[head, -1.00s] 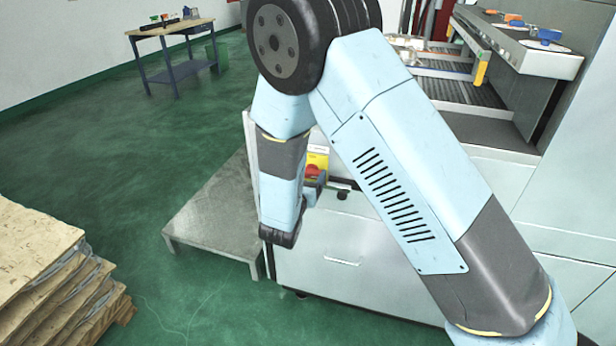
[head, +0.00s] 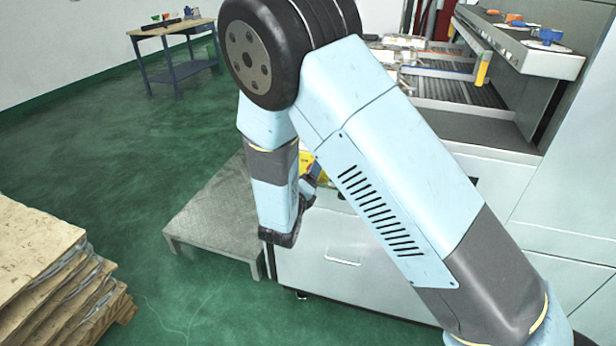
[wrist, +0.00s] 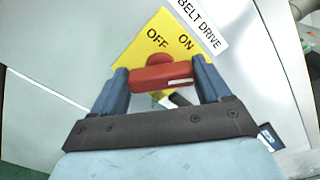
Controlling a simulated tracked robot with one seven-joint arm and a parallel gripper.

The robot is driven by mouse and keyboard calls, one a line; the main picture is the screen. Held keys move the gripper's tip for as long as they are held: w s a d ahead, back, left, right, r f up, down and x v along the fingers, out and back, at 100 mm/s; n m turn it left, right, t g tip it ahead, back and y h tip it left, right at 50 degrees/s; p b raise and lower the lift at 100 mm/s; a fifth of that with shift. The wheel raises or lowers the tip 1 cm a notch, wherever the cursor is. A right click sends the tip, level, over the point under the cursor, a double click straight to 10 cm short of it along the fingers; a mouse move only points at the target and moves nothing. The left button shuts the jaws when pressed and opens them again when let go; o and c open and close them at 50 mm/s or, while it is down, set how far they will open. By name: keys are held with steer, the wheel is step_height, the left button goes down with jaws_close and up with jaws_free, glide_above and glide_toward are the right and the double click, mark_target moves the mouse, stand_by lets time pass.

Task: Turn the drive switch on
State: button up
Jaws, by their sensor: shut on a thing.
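The drive switch has a red handle (wrist: 162,76) on a yellow plate (wrist: 157,40) marked OFF and ON, in the wrist view. A white label reading BELT DRIVE (wrist: 203,22) is beside the plate. My gripper (wrist: 160,68) is shut on the red handle, with one blue finger at each end of it. The plate looks tilted in this view. I cannot tell which mark the handle points to.
The white machine cabinet (head: 345,255) carries the switch. A low metal platform (head: 215,215) stands beside it. Stacked wooden boards (head: 40,260) are at the lower left. A small workbench (head: 170,50) stands far back, with open green floor before it.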

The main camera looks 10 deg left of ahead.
steer(key=shift+a+f+n, duration=0.1)
steer(key=shift+n, duration=1.65)
steer(key=shift+a+f+n, duration=0.1)
steer(key=shift+n, duration=1.65)
steer(key=shift+s, duration=0.1)
steer(key=o, duration=1)
steer(key=s, duration=0.9)
steer(key=s+a, duration=0.1)
steer(key=s, duration=0.3)
steer(key=shift+s+f, duration=0.1)
steer(key=shift+s, duration=0.2)
